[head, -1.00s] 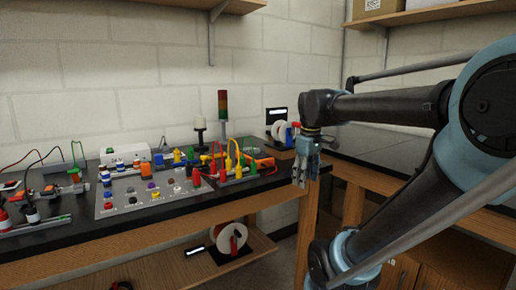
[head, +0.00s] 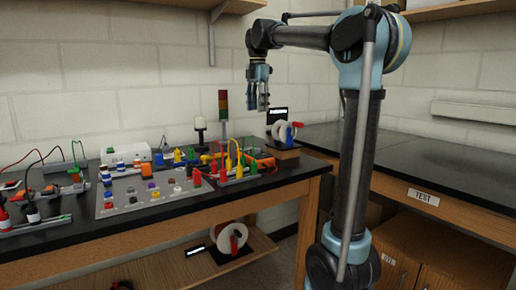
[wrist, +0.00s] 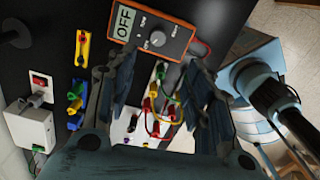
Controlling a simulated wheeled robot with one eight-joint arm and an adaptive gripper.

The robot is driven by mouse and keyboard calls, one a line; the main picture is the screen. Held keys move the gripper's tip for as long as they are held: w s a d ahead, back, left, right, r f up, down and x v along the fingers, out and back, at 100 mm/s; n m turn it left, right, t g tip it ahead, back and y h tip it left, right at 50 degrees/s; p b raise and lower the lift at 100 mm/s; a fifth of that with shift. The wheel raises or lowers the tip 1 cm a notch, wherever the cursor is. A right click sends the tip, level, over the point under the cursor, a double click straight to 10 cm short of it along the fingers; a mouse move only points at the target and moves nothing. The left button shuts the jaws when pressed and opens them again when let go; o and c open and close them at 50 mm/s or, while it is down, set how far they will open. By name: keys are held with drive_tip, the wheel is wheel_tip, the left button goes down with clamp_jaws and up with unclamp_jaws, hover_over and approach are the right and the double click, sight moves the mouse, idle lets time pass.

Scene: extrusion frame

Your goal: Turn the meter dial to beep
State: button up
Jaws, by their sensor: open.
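The orange meter (wrist: 153,25) lies on the black bench at the top of the wrist view. Its display (wrist: 123,22) reads OFF. Its round grey dial (wrist: 157,39) is on the face beside the display, with small white labels around it that are hard to read. In the head view the meter (head: 265,163) is partly hidden behind coloured plugs and leads. My gripper (head: 258,105) points down above the back of the bench, well above the meter and apart from it. Its fingers are spread and empty in the wrist view (wrist: 160,68).
Yellow, red and green leads (wrist: 155,108) stand in a panel close to the meter. A signal tower (head: 223,104) and a spool stand (head: 284,133) are at the back of the bench. A grey panel (head: 120,208) of buttons is to the left.

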approach(256, 151)
drive_tip(key=f, duration=0.2)
drive_tip(key=w+f, duration=0.1)
drive_tip(key=f, duration=0.2)
drive_tip(key=w+f, duration=0.1)
drive_tip(key=f, duration=0.2)
drive_tip(key=shift+d, duration=0.1)
idle(0.3)
drive_tip(key=c, duration=1.1)
drive_tip(key=shift+d, duration=0.2)
drive_tip(key=shift+a, duration=0.2)
